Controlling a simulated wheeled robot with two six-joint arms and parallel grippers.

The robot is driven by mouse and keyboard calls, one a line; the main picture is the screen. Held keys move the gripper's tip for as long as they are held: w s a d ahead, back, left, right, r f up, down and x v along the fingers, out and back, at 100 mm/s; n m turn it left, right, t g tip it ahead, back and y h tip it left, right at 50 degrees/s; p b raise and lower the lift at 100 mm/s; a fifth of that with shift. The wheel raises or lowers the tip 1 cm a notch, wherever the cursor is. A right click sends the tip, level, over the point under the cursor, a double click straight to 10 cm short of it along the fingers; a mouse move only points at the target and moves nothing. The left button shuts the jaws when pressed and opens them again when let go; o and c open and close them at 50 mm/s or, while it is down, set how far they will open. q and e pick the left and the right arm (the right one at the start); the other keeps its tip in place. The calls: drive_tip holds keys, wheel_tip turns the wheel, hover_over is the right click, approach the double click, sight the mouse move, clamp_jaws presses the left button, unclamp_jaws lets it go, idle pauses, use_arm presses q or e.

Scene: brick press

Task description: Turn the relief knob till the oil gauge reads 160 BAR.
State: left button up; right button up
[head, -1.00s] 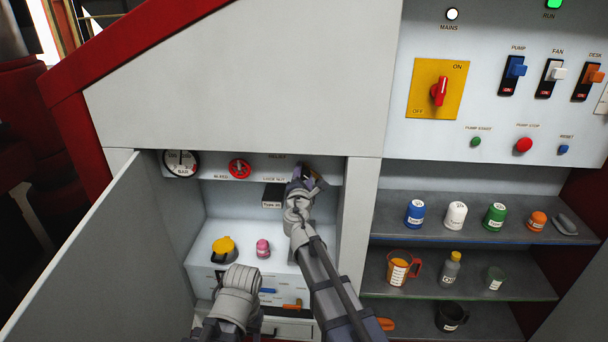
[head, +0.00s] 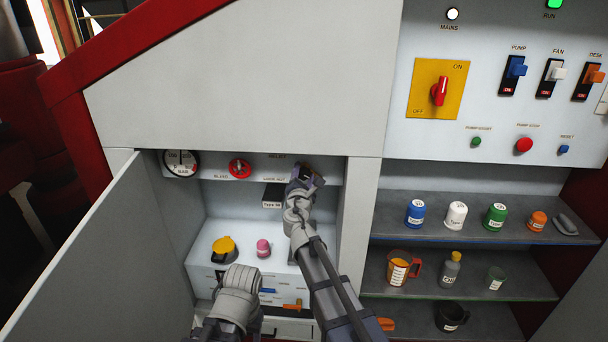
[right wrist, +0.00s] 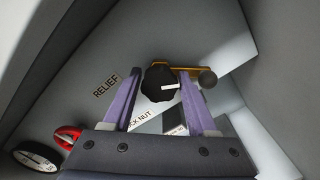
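The relief knob (right wrist: 158,82) is black with a pale mark. In the right wrist view it sits between the fingertips of my right gripper (right wrist: 160,75). The fingers stand apart on both sides of it; whether they press on it is unclear. In the head view my right gripper (head: 305,172) covers the knob under the RELIEF label. The oil gauge (head: 181,163) is a round white dial marked BAR at the cabinet's upper left. Its needle points roughly straight up; the figures are too small to read surely. My left arm is low in the cabinet; its fingers do not show.
A red bleed wheel (head: 239,168) sits left of the knob. An orange lever (right wrist: 190,70) is just behind the knob. A yellow-topped knob (head: 223,246) and a pink knob (head: 263,247) stand below. The open door (head: 75,255) bounds the left side.

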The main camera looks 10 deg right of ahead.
drive_tip(key=o, duration=0.3)
drive_tip(key=v, duration=0.7)
drive_tip(key=shift+s, duration=0.35)
drive_tip(key=shift+a, duration=0.1)
idle(0.9)
